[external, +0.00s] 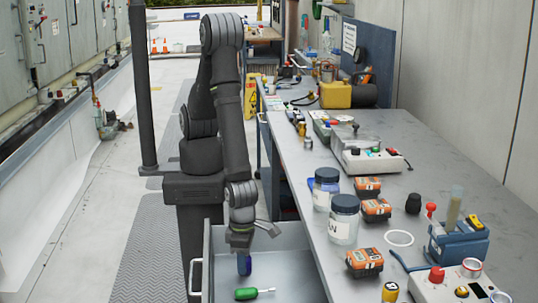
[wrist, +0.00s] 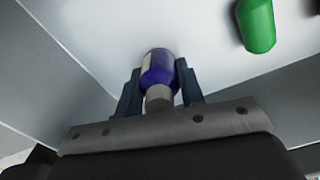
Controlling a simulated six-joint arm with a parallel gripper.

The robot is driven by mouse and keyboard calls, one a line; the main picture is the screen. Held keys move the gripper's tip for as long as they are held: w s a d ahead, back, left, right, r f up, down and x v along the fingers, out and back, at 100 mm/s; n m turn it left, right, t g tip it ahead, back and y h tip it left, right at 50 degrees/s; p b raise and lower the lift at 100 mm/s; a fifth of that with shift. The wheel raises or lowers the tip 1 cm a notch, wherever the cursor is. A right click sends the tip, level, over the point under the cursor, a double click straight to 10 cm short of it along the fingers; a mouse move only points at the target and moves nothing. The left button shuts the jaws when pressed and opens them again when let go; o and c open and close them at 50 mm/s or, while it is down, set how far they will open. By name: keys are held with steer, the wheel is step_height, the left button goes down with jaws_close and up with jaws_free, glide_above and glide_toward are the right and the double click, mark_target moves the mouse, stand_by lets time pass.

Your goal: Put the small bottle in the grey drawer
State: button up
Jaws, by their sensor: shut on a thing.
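A small blue bottle (external: 244,265) with a pale label hangs below my gripper (external: 242,250) in the external view. In the wrist view the blue bottle (wrist: 158,72) sits between the two fingers of my gripper (wrist: 160,88), its grey cap toward the palm. My gripper is shut on it. The grey drawer (external: 217,238) is open under my gripper, and the bottle is inside the outline of its walls. Whether its base touches the drawer floor cannot be told.
A green-handled screwdriver (external: 250,293) lies on the drawer floor; its green handle (wrist: 257,25) shows at upper right in the wrist view. The workbench (external: 310,234) to the right carries jars (external: 343,220), orange boxes (external: 364,262) and instruments.

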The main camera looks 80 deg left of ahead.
steer(key=shift+f, duration=0.15)
steer(key=o, duration=1)
step_height(320, 180, up, 12)
steer(key=shift+r, duration=0.15)
stand_by(0.3)
step_height(320, 180, down, 12)
steer(key=shift+f, duration=0.2)
steer(key=shift+r, duration=0.2)
stand_by(0.4)
